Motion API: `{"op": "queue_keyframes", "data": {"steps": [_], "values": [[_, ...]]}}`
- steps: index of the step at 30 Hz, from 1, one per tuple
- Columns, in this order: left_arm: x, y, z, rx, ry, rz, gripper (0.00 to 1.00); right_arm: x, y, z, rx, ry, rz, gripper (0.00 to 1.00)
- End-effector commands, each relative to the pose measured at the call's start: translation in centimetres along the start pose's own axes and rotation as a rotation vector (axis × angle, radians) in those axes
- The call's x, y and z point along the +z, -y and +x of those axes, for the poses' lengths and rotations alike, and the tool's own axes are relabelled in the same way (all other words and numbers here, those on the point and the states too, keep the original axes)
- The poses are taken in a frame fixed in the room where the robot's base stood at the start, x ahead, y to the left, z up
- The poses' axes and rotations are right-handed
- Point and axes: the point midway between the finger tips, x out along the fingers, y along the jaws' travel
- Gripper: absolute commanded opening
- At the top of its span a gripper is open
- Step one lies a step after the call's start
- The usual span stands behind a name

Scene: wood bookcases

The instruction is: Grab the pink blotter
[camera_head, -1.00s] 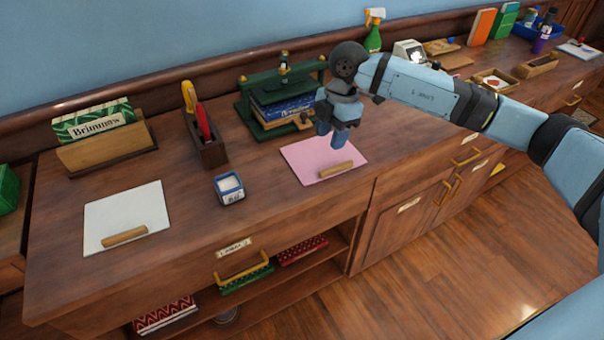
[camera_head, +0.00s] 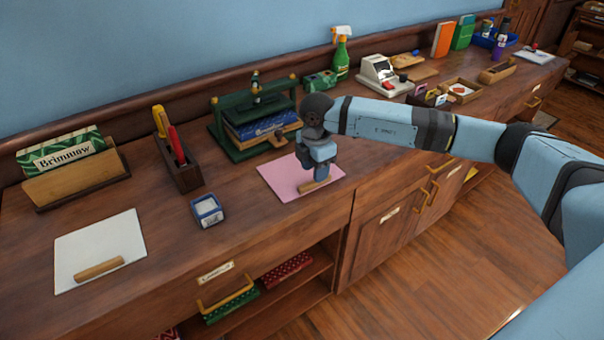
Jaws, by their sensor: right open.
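The pink blotter (camera_head: 277,178) lies flat on the wooden counter (camera_head: 230,257), a pink sheet with a wooden bar handle (camera_head: 312,187) near its front edge. My right gripper (camera_head: 319,177) points down over the right part of the blotter, right at the wooden handle. It is open; its fingers partly cover the handle, and I cannot tell whether they touch it. My left gripper is not in view.
A white blotter (camera_head: 100,243) with a similar handle lies at the left. A small blue box (camera_head: 207,211), a pen holder (camera_head: 184,167) and a green book press (camera_head: 228,143) stand nearby. A spray bottle (camera_head: 341,55) stands behind my right arm.

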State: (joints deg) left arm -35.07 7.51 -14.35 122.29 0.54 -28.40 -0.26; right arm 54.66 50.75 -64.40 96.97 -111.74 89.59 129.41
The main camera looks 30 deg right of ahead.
Motion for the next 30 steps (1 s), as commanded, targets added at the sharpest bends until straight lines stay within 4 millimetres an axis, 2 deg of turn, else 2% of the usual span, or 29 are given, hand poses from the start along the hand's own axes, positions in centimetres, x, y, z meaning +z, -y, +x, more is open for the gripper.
{"op": "queue_keyframes", "data": {"steps": [6,9,14,15,21,30], "values": [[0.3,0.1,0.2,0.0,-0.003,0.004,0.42,0.3,0.0,3.5,-0.003,0.0,0.0,0.45],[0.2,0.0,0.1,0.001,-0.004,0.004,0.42,0.3,0.0,4.1,-0.001,-0.001,0.0,0.45],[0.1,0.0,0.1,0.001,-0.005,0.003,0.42,0.3,0.0,4.1,-0.001,0.0,0.0,0.45],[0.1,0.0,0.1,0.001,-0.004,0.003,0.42,0.3,0.0,4.1,-0.001,-0.001,0.0,0.42],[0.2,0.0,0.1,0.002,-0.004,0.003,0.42,0.3,0.0,4.1,-0.001,-0.001,0.0,0.0],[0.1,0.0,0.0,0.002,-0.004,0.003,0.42,0.3,-0.1,3.9,0.0,-0.001,0.0,0.0]]}}
